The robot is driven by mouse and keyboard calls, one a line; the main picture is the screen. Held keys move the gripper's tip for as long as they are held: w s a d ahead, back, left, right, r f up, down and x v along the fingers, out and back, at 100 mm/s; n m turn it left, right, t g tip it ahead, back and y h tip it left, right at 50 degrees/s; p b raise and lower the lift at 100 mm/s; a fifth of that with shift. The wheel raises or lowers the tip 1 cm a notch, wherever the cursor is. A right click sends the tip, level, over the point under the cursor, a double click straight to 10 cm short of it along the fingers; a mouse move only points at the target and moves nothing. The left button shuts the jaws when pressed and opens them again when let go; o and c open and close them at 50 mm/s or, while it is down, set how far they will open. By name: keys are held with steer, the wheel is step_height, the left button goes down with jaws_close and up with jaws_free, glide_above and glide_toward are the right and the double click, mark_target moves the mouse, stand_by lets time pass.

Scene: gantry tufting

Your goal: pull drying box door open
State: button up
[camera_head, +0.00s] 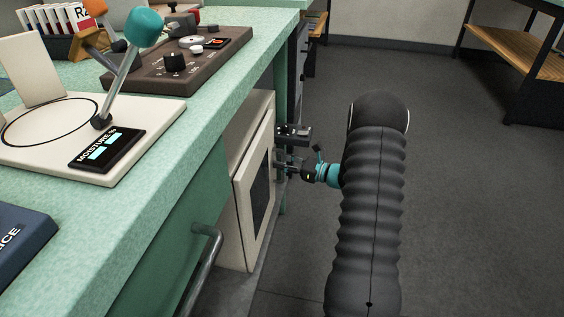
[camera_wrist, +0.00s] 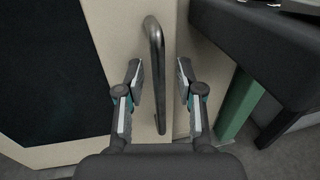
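The drying box (camera_head: 250,130) is a cream cabinet under the green bench. Its door (camera_head: 243,212) has a cream frame and a dark window (camera_head: 261,185); in the wrist view the window (camera_wrist: 45,70) fills the left side. I cannot tell whether the door stands slightly ajar. A grey metal bar handle (camera_wrist: 155,38) runs upright along the door's right edge in the wrist view. My gripper (camera_wrist: 160,82) is open, one finger on each side of the handle, with gaps showing. In the head view my gripper (camera_head: 284,163) is at the door's far edge, and the handle is hard to make out there.
The bench top (camera_head: 215,95) holds a moisture meter (camera_head: 85,125) and a brown control panel (camera_head: 180,65). A curved metal handle (camera_head: 205,262) sticks out from the bench front, nearer than the box. Grey floor (camera_head: 470,190) is clear to the right; a wooden-shelved table (camera_head: 525,55) stands farther back.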

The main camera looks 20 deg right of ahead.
steer(key=shift+w+a, duration=0.1)
jaws_close()
stand_by(0.3)
